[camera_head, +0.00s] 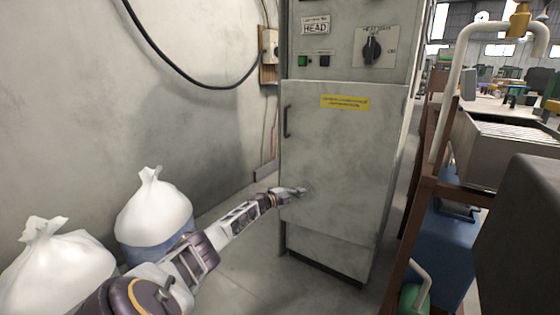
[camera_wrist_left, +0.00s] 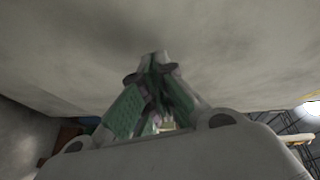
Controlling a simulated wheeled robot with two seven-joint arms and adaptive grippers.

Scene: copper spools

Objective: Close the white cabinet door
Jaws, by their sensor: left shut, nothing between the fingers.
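The white cabinet (camera_head: 300,75) stands against the wall in the head view. Its door (camera_head: 340,150) fills the middle of the front, with a dark handle (camera_head: 287,121) at the upper left and a yellow label (camera_head: 345,102) near the top. The door looks flush with the cabinet front. My left gripper (camera_head: 301,191) is shut and empty, its tips at the door's lower left. In the left wrist view the shut fingers (camera_wrist_left: 156,65) point at a pale flat surface (camera_wrist_left: 230,50) and hide the place where they meet it; I cannot tell if they touch. My right gripper is not in view.
White bags (camera_head: 152,205) stand at the lower left, one in a blue bin (camera_head: 150,250). A brown rack (camera_head: 425,190) with boxes stands close on the right. A black cable (camera_head: 180,75) hangs on the wall. Some floor (camera_head: 250,270) is free before the cabinet.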

